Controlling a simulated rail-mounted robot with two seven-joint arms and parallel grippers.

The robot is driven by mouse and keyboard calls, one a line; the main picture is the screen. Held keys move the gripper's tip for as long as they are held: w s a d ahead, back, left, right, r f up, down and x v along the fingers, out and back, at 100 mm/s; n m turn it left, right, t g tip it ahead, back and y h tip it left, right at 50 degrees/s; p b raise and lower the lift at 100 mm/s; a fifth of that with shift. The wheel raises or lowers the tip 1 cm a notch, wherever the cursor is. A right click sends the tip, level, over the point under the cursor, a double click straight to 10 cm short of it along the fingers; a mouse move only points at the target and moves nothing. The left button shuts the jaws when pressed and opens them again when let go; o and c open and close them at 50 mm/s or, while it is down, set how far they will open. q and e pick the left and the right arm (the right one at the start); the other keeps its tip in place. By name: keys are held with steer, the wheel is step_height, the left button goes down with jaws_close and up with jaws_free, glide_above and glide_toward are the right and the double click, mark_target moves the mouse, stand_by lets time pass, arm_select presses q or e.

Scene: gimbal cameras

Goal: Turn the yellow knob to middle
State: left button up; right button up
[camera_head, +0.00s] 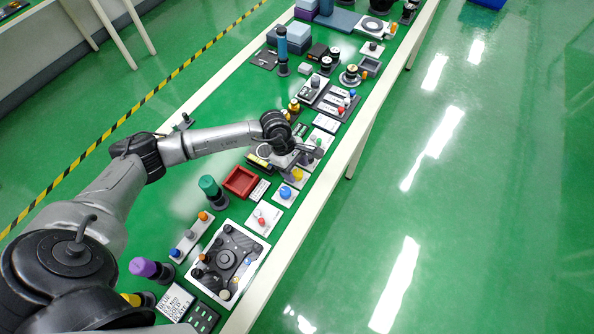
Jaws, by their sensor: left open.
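The yellow knob (297,174) is a small round piece on a pale plate, near the right-hand edge of the long green table. My left arm comes in from the left and reaches across the table. My left gripper (304,160) is open, just above the yellow knob in the picture. The gripper hides part of the area around the knob. I cannot tell whether a finger touches it, nor read which way the knob points. My right gripper is not in view.
A blue knob (285,192) on a white plate sits just nearer than the yellow one. A red tray (240,182) and a dark green cylinder (209,189) stand to the left. A red button (262,220) is closer. Panels with several knobs continue farther along.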

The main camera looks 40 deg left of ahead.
arm_select(q)
steer(key=shift+d+f, duration=0.25)
steer(key=shift+f, duration=0.4)
steer(key=shift+c, duration=0.3)
steer(key=c, duration=0.9)
steer(key=shift+o, duration=0.2)
